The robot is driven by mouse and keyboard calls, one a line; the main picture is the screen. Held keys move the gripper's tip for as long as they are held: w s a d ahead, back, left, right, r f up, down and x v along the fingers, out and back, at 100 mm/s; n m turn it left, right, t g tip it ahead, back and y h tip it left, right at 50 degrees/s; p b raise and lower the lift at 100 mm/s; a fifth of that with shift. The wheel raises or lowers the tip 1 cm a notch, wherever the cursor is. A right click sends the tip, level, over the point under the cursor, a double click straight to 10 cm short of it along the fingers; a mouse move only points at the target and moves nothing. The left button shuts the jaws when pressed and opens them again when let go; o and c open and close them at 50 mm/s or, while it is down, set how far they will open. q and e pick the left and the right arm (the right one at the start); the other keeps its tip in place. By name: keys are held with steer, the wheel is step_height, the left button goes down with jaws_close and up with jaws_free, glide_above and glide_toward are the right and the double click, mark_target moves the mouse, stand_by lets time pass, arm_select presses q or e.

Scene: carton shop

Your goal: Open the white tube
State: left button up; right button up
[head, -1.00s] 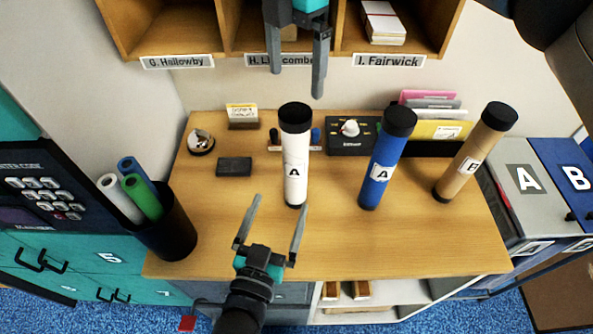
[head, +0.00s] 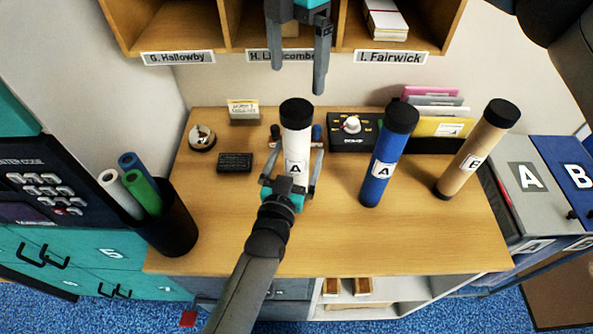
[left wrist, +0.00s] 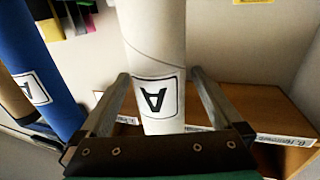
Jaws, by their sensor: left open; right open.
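The white tube (head: 295,142) stands upright on the wooden table with a black cap (head: 296,111) on top and an "A" label. My left gripper (head: 292,166) is open, with one finger on each side of the tube near label height. In the left wrist view, the white tube (left wrist: 157,55) shows upside down between the spread fingers (left wrist: 158,98), with gaps beside it. My right gripper (head: 297,75) is open and empty, pointing down above the cap, in front of the shelf. The tube's foot is hidden behind my left gripper.
A blue tube (head: 382,165) and a brown tube (head: 466,160) stand to the right. A black bin (head: 172,225) with rolls stands at the left. A dark control box (head: 352,140) with a white knob is behind. The table's front is clear.

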arm_select(q)
jaws_close()
stand_by(0.8)
